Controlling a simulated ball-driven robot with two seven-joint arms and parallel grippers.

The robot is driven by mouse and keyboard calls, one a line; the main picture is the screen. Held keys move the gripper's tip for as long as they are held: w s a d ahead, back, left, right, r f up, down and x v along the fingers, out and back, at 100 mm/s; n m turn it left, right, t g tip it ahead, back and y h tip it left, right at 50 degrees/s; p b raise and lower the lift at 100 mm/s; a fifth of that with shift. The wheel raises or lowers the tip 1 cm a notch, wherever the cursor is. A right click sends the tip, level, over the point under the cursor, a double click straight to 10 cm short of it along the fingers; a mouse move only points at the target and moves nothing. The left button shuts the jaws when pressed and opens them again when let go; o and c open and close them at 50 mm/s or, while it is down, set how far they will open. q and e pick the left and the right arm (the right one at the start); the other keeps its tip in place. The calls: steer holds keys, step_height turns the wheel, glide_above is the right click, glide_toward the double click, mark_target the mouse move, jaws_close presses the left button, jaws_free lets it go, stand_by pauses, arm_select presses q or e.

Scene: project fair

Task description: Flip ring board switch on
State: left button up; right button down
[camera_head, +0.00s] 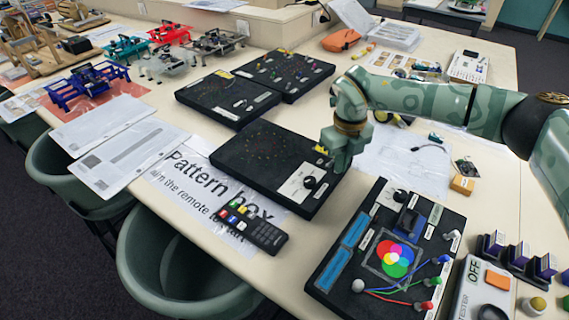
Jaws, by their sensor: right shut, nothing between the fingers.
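My right gripper (340,161) is shut and empty, pointing down over the right edge of a black board (252,160). This board has a dark face with tiny coloured dots, a white panel (297,189) with a black knob (310,183), and a small yellow part (321,150) beside the gripper. The fingers hide part of that edge; I cannot tell whether they touch it. I cannot make out a switch or its position, nor tell for sure which board is the ring board. My left gripper is not in view.
A remote (256,232) lies on the "Pattern box" sheet (192,200) in front. A board with coloured circles (335,262) and wires stands at the front right, near a tester box (482,292). Two more black boards (228,98) (284,72) lie behind. Chairs line the left edge.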

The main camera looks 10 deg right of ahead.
steer(key=shift+w+a, duration=0.45)
steer(key=shift+w, duration=0.05)
steer(key=shift+w+a+b, duration=0.1)
steer(key=shift+b, duration=0.2)
steer(key=r+p, duration=0.6)
steer(key=r, duration=0.1)
steer(key=shift+s+d, duration=0.2)
steer(key=shift+s, duration=0.05)
stand_by(0.6)
